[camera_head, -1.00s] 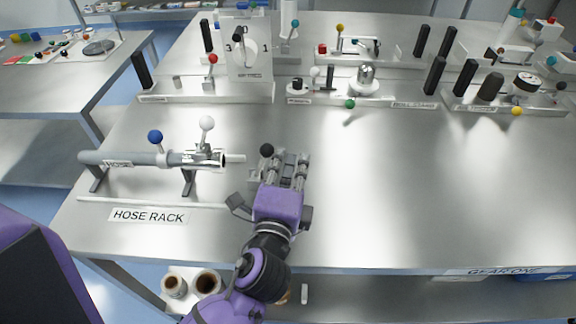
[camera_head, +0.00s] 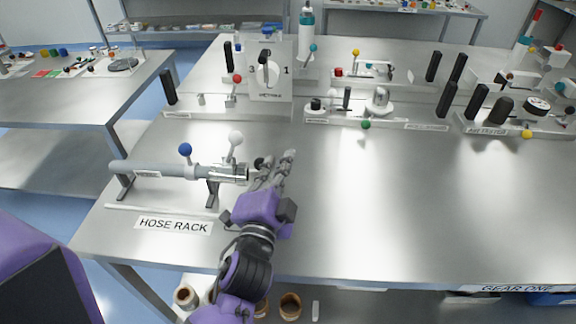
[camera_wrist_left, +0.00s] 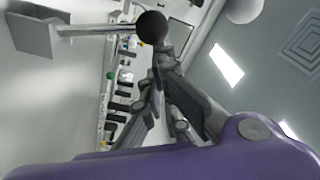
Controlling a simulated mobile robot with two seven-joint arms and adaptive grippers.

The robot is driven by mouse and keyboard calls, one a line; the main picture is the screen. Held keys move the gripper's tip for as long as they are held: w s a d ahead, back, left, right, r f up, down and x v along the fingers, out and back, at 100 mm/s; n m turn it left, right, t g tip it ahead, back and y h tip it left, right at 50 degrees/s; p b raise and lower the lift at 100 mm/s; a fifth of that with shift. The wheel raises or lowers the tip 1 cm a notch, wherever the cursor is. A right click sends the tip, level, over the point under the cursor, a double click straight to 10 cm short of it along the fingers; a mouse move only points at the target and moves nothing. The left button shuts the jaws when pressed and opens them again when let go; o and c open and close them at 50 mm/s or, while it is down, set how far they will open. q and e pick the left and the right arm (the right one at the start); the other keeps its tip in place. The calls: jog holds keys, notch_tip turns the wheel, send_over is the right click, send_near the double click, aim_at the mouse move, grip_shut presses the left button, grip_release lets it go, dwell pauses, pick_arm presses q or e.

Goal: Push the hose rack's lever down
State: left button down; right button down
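The hose rack is a grey pipe (camera_head: 160,169) on dark legs at the table's left, above a HOSE RACK label (camera_head: 174,225). A blue-ball handle (camera_head: 185,150) and a white-ball lever (camera_head: 235,138) stand up from it. The white-ball lever sits on the metal fitting near the pipe's right end. My left gripper (camera_head: 280,161) is just right of that end, its fingers close together. A black ball (camera_head: 258,163) shows beside the fingers; in the left wrist view the ball (camera_wrist_left: 152,27) sits on a rod by the fingertips (camera_wrist_left: 160,58), apparently ungripped. Contact with the rack is unclear. My right gripper is out of view.
A dial panel (camera_head: 271,72) and fixtures with coloured knobs stand along the table's back. A thin white strip (camera_head: 150,209) lies before the rack. The table's middle right (camera_head: 440,200) is clear.

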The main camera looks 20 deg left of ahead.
pick_arm(q)
jog(key=shift+s+a+n, duration=0.1)
jog(key=shift+a+n, duration=0.2)
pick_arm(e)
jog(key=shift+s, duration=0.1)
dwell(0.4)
